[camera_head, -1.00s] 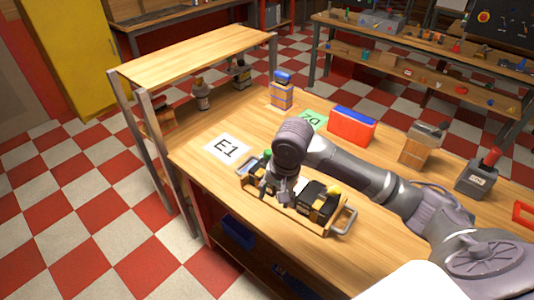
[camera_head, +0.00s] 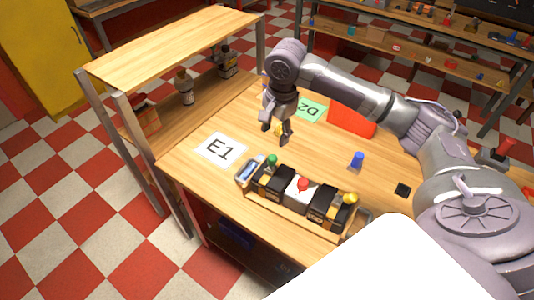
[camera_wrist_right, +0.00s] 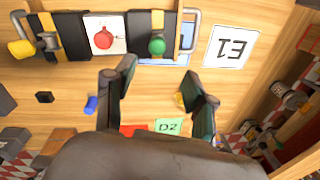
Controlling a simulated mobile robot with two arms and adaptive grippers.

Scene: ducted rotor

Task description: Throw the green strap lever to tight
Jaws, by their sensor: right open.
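The green strap lever (camera_head: 271,160) has a round green knob and sits at the left end of a tray of black units with yellow straps (camera_head: 300,196) on the bench. It also shows in the right wrist view (camera_wrist_right: 157,46), upper middle. My right gripper (camera_head: 275,140) is open and empty, above the bench behind the tray, apart from the lever. In the right wrist view its two fingers (camera_wrist_right: 160,92) are spread wide, with the green knob beyond the gap. A red knob (camera_head: 303,184) on a white block and a yellow knob (camera_head: 350,197) are on the same tray. My left gripper is out of view.
An E1 card (camera_head: 220,149) lies left of the tray. A blue peg (camera_head: 357,160) and a small black block (camera_head: 402,189) are to the right. A wooden shelf (camera_head: 170,50) stands at left.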

